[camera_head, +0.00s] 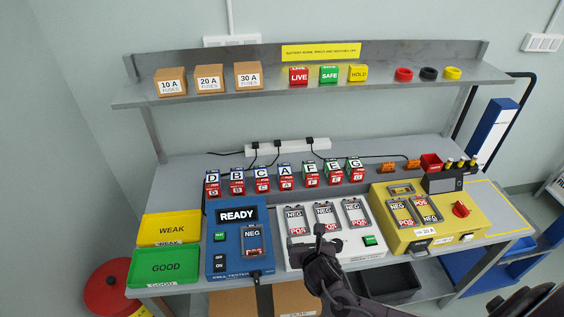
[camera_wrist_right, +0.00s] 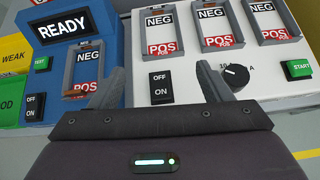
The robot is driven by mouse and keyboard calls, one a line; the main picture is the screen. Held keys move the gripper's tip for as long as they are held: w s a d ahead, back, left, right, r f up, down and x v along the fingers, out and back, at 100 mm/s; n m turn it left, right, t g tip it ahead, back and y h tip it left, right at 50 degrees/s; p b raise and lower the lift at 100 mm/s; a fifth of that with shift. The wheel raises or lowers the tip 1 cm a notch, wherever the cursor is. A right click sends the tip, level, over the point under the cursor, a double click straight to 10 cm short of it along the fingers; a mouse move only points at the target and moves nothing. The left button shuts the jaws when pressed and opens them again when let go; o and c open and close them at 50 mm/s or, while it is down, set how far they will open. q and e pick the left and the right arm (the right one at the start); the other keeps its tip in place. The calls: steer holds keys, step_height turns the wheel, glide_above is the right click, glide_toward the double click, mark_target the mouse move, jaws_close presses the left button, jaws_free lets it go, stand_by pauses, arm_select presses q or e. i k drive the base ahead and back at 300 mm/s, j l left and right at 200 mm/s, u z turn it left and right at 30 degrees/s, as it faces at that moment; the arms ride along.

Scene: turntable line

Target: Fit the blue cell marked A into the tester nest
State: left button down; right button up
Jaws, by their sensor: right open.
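The blue cell marked A (camera_head: 285,176) stands upright in the row of lettered cells at the back of the bench, with a dark blue band under its white letter and a red lower part. The blue cell tester (camera_head: 222,262) stands at the front left, its screen reading READY. Its nest (camera_head: 254,240) shows NEG and POS marks and no cell that I can make out; it also shows in the right wrist view (camera_wrist_right: 83,72). My right gripper (camera_head: 320,238) is open and empty over the front of the white charger, right of the tester. My left gripper is out of view.
The white charger (camera_wrist_right: 190,75) has three bays marked NEG and POS. A yellow unit (camera_head: 400,236) stands to its right. Yellow WEAK (camera_head: 170,228) and green GOOD (camera_head: 165,266) trays lie left of the tester. Several other lettered cells flank A. A shelf (camera_head: 320,84) hangs above.

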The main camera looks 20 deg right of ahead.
mark_target(244, 222)
steer(key=i+l, duration=0.15)
steer(key=i, duration=0.25)
steer(key=i+l, duration=0.2)
steer(key=i, duration=0.25)
